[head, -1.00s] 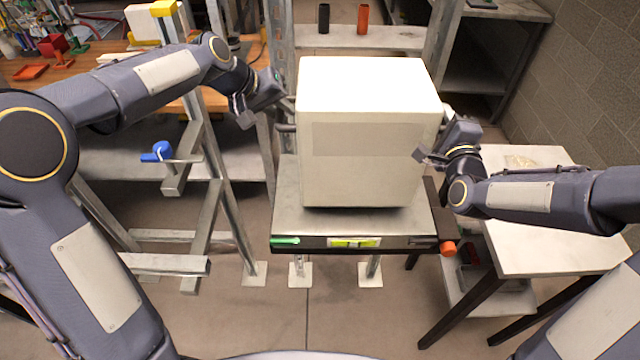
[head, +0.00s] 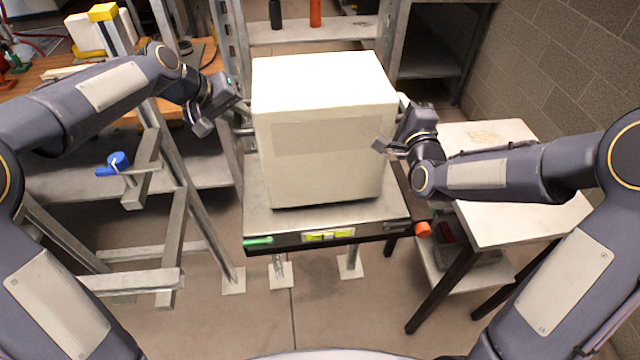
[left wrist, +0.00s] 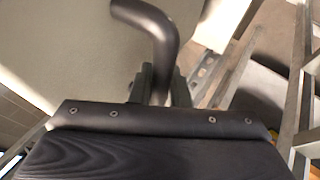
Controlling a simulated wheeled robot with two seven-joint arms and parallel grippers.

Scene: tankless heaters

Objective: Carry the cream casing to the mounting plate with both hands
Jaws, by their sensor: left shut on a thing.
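The cream casing (head: 325,160), a large box, is upright over a grey metal plate (head: 255,222) with a dark front edge in the head view. I cannot tell whether its base touches the plate, or whether this is the mounting plate. My left gripper (head: 236,108) is at the casing's left side. In the left wrist view its fingers (left wrist: 158,88) are shut around a dark curved handle (left wrist: 155,35) on the casing. My right gripper (head: 394,122) is at the casing's right side by a handle; its grip there is unclear.
The plate's front has a yellow-green level (head: 330,236), a green piece (head: 258,241) and an orange knob (head: 422,229). A metal frame with a blue-handled clamp (head: 119,161) stands left. A white-topped table (head: 510,230) stands right. A wooden bench is behind left.

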